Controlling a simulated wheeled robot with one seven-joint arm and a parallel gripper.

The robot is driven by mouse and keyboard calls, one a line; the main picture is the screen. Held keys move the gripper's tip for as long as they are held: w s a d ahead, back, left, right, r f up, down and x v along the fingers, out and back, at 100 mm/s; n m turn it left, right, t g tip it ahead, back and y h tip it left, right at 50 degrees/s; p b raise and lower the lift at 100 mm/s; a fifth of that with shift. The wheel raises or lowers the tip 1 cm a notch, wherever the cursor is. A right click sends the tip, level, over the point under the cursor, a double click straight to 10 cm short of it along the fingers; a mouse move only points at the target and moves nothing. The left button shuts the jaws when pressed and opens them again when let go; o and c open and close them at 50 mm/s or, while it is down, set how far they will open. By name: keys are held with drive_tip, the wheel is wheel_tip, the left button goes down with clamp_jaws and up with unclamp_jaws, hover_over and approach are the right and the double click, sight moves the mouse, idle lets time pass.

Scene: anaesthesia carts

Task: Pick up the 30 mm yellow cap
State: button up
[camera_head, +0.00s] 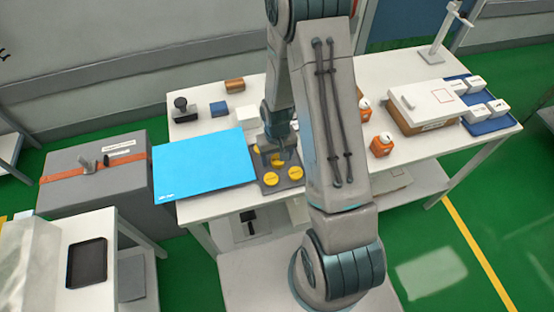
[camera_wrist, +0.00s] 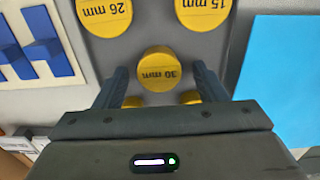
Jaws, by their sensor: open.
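My gripper (camera_wrist: 160,76) is open and empty, with one finger on each side of this cap in the picture. Neither finger visibly touches it; the height gap cannot be told. The 26 mm cap (camera_wrist: 104,15) and 15 mm cap (camera_wrist: 203,14) lie beyond it. Two more caps are partly hidden by the gripper. In the head view, my gripper (camera_head: 278,152) is over the tray (camera_head: 284,185), partly hiding its caps.
A bright blue sheet (camera_head: 205,165) lies left of the tray on the white table (camera_head: 215,208). A small blue block (camera_head: 219,110) and a brown cylinder (camera_head: 234,85) stand behind. Orange bottles (camera_head: 381,146) and a box (camera_head: 425,105) are to the right.

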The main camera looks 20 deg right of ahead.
drive_tip(key=c, duration=1.1)
drive_tip(key=shift+o, duration=0.2)
